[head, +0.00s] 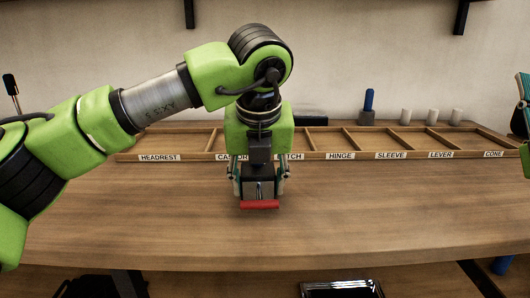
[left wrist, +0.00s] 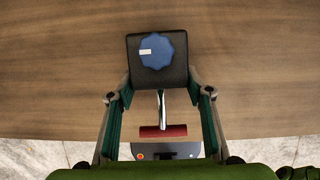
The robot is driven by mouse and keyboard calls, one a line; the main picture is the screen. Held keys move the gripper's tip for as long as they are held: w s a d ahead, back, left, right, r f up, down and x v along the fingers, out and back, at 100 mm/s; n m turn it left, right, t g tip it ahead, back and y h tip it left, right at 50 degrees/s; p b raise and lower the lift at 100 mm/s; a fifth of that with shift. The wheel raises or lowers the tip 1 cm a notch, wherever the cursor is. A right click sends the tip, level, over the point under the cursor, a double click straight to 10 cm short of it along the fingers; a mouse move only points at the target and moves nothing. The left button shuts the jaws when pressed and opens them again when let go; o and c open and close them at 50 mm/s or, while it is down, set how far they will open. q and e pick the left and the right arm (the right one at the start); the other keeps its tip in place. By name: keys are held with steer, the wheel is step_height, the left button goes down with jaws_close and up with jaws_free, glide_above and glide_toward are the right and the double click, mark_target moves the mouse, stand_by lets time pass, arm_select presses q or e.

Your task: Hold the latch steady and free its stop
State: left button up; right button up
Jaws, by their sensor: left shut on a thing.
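The latch (head: 258,188) is a black block on the wooden table, in the middle of the head view. A red bar handle (head: 260,204) sticks out at its front. In the left wrist view the latch (left wrist: 137,78) carries a blue lobed knob (left wrist: 158,51) with a white mark, and a metal rod runs to the red bar (left wrist: 163,132). My left gripper (head: 259,186) reaches down from above, shut on the black block with one finger on each side. The knob is hidden in the head view. Part of my right gripper (head: 523,95) shows at the right edge; its opening is unclear.
A labelled wooden tray (head: 375,155) with several compartments lies behind the latch; my left arm hides part of it. A blue peg (head: 368,100) and several white cylinders (head: 431,116) stand behind the tray. The table (head: 400,210) is clear on both sides of the latch.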

steer(key=w+a+f+n+g+y, duration=0.1)
steer(key=w+a+n+g+y, duration=0.3)
steer(key=a+y, duration=0.5)
steer(key=w+a+f+n+g+y, duration=0.1)
steer(key=w+a+g+y, duration=0.4)
steer(key=a, duration=0.5)
steer(key=w+a+f+n+g+y, duration=0.1)
steer(key=w+a+n+g+y, duration=0.15)
steer(key=a+g+y, duration=0.5)
steer(key=s+a+f+m+g+h, duration=0.1)
steer(key=a+f+g, duration=0.2)
steer(key=a, duration=0.4)
steer(key=s+a+f+m+g+h, duration=0.1)
steer(key=s+a+f+g+h, duration=0.1)
steer(key=a+f+g, duration=0.2)
steer(key=s+a+f+m+g+h, duration=0.1)
steer(key=s+a+f+m+g, duration=0.1)
steer(key=a+f, duration=0.4)
steer(key=shift+s+a+f+g, duration=0.1)
steer(key=shift+a+g, duration=0.3)
steer(key=shift+a, duration=0.8)
steer(key=shift+s+a+g, duration=0.1)
steer(key=shift+a+g, duration=0.25)
steer(key=shift+a, duration=0.8)
steer(key=shift+w, duration=0.1)
jaws_close()
